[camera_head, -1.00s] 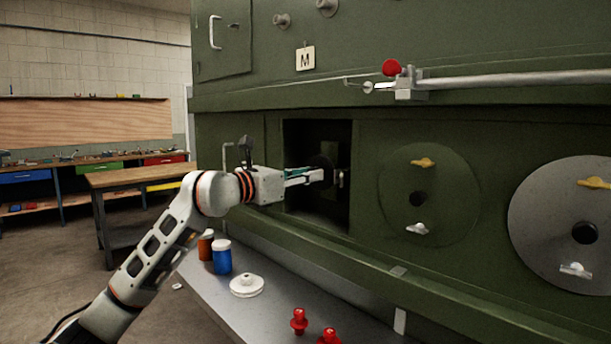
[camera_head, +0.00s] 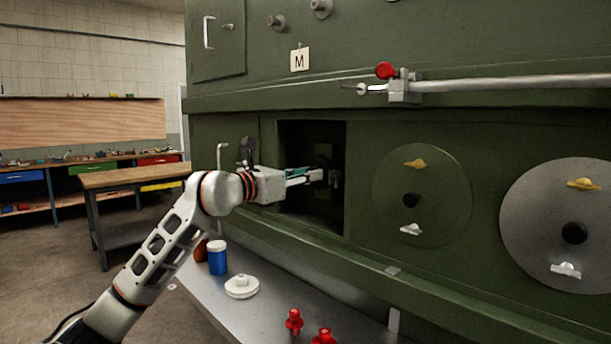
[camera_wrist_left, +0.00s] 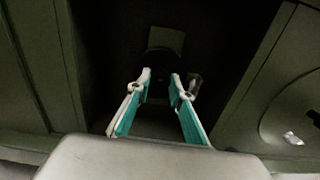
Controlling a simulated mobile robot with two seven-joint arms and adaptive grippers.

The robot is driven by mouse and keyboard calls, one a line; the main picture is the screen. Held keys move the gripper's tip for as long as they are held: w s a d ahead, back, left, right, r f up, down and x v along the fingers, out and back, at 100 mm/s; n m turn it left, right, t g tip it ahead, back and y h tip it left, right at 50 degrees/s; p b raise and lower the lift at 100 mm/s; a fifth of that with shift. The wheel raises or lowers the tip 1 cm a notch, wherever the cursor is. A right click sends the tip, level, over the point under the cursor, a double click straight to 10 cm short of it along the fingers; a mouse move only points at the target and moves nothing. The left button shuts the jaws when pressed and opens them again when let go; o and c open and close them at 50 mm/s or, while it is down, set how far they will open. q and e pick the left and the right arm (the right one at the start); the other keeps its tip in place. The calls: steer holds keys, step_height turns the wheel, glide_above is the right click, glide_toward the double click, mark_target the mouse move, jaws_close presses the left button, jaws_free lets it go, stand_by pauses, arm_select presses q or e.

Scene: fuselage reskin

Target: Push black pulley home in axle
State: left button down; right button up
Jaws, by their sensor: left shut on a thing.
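My left gripper (camera_head: 318,175) reaches into the dark square recess (camera_head: 298,218) in the green fuselage wall. Its teal-lined fingers (camera_wrist_left: 161,78) are shut on the black pulley (camera_wrist_left: 160,60), a dark disc at the fingertips in the left wrist view. In the head view the black pulley (camera_head: 322,163) barely stands out from the dark recess. A small metallic part (camera_wrist_left: 195,84) shows just right of the fingers. The axle is not clearly visible, so I cannot tell how far the pulley sits on it. My right gripper is not in view.
A grey shelf (camera_head: 262,318) below holds a blue jar (camera_head: 218,258), a white pulley-like disc (camera_head: 242,287) and red knobbed pieces (camera_head: 294,321). Round covers (camera_head: 440,180) are right of the recess. A bar with a red knob (camera_head: 386,70) runs above.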

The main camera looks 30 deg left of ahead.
arm_select(q)
steer(key=shift+w+d, duration=0.1)
steer(key=shift+w, duration=0.15)
steer(key=c, duration=1.7)
jaws_free()
steer(key=shift+v, duration=2.5)
steer(key=shift+f, duration=0.1)
